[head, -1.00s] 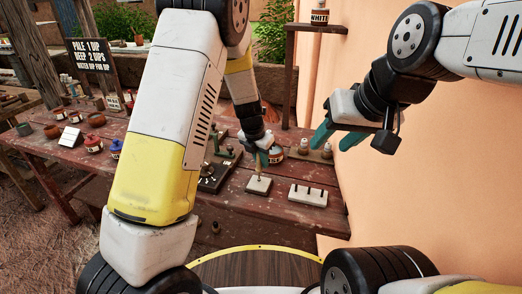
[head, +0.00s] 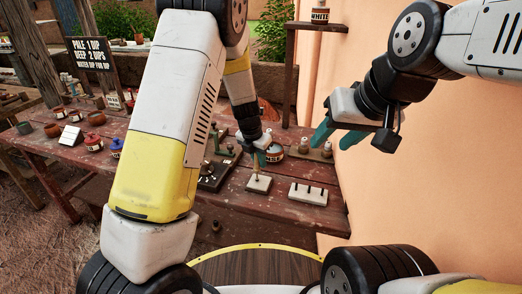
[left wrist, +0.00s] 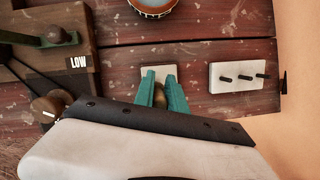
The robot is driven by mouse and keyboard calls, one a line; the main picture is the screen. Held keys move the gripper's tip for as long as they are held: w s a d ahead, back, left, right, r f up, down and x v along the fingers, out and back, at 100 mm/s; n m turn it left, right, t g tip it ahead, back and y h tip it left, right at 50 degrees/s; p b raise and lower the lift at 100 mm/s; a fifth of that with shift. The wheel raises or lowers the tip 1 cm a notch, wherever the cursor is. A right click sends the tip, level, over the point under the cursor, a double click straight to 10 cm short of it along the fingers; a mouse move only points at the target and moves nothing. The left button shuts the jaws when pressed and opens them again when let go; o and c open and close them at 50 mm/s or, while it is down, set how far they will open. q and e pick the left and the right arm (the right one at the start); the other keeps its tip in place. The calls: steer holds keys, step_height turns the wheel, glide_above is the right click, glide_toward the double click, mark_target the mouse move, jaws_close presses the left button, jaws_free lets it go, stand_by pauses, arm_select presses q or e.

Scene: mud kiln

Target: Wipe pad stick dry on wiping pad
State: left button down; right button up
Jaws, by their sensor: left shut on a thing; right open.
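The wiping pad, a small pale square block (head: 262,187), lies on the red wooden table; it also shows in the left wrist view (left wrist: 158,69). My left gripper (head: 260,159) is above it, its teal fingers (left wrist: 162,92) shut on the pad stick. The stick (head: 256,170) is a thin tan rod, held about upright, with its lower end at the top of the pad. I cannot tell whether it touches. In the left wrist view the fingers hide most of the stick. My right gripper (head: 342,135) is open and empty, raised at the right near the wall.
A white block with dark pegs (head: 308,197) sits right of the pad. A dark board with a green-handled device (head: 217,165) stands left. A labelled jar (head: 274,153) and small bottles (head: 317,149) are behind. The orange wall (head: 430,190) bounds the right side.

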arm_select(q)
steer(key=shift+s+d, duration=0.3)
steer(key=shift+d, duration=0.65)
steer(key=shift+a, duration=0.15)
steer(key=shift+w+a+f, duration=0.1)
steer(key=shift+w+a, duration=0.05)
steer(key=shift+a, duration=0.35)
steer(key=shift+w+a, duration=0.15)
steer(key=shift+a, duration=0.3)
steer(key=shift+s+d, duration=0.2)
steer(key=shift+d, duration=0.35)
steer(key=shift+s+d, duration=0.15)
steer(key=shift+d, duration=0.4)
steer(key=shift+w+a, duration=0.2)
steer(key=shift+a, duration=0.3)
steer(key=shift+w+a, duration=0.2)
steer(key=shift+a, duration=0.3)
steer(key=shift+d, duration=0.1)
